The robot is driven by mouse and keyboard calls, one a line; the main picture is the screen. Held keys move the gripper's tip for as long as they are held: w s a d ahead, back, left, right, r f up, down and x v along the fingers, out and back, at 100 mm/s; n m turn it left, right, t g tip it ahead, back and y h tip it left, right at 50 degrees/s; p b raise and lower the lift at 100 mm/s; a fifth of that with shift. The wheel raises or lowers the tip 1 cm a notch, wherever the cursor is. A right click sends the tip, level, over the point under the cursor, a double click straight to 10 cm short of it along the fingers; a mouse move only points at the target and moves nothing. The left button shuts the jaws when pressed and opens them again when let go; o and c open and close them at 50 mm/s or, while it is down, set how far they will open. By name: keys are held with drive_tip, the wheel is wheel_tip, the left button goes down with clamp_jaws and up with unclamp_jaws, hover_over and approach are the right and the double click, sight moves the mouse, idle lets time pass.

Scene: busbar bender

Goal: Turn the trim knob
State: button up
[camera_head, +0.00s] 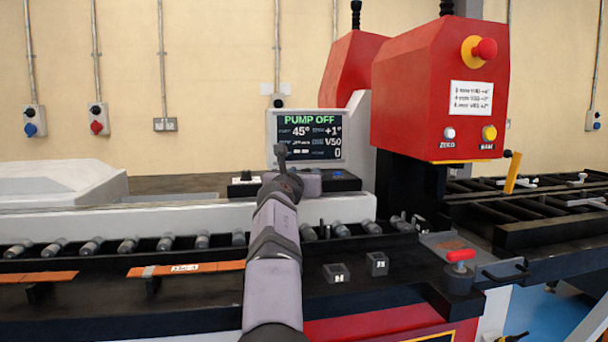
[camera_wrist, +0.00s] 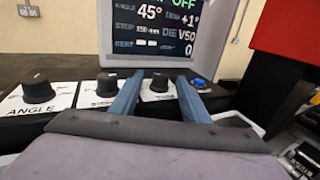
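In the wrist view, a row of black knobs stands on white labelled plates below the screen. The left knob is labelled ANGLE (camera_wrist: 38,90). A middle knob (camera_wrist: 107,83) stands left of my fingers, its label too blurred to read. A right knob (camera_wrist: 160,81) shows between the two fingers of my gripper (camera_wrist: 158,90), its label also unclear. I cannot tell which is the trim knob. The fingers are spread, with gaps beside the knob. The screen (camera_wrist: 155,25) reads angle 45° and trim +1°. In the head view, my gripper (camera_head: 282,158) covers most of the panel.
A blue button (camera_wrist: 200,82) sits just right of my right finger. The screen (camera_head: 307,135) stands behind the panel and reads PUMP OFF. The red bending head (camera_head: 420,95) rises to the right. Rollers and copper bars (camera_head: 190,268) lie in front.

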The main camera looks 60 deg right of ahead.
drive_tip(key=shift+b+v, duration=1.55)
drive_tip(key=shift+v, duration=2.1)
drive_tip(key=shift+d+r+p, duration=0.1)
drive_tip(key=shift+p, duration=0.2)
drive_tip(key=shift+c, duration=0.2)
drive_tip(key=s+d+p, duration=0.1)
drive_tip(key=p, duration=0.3)
drive_tip(key=shift+r+m+g, duration=0.3)
drive_tip(key=shift+r+g, duration=0.1)
drive_tip(key=p, duration=0.3)
drive_tip(key=shift+s+d+r, duration=0.15)
drive_tip(key=shift+d, duration=0.1)
drive_tip(key=shift+p, duration=0.8)
drive_tip(key=shift+r+p, duration=0.1)
drive_tip(key=shift+p, duration=0.65)
drive_tip(key=shift+w+p, duration=0.25)
drive_tip(key=shift+p, duration=0.35)
drive_tip(key=shift+w+a+f+n+t+p, duration=0.45)
drive_tip(key=shift+t+p, duration=0.15)
drive_tip(key=shift+p, duration=0.55)
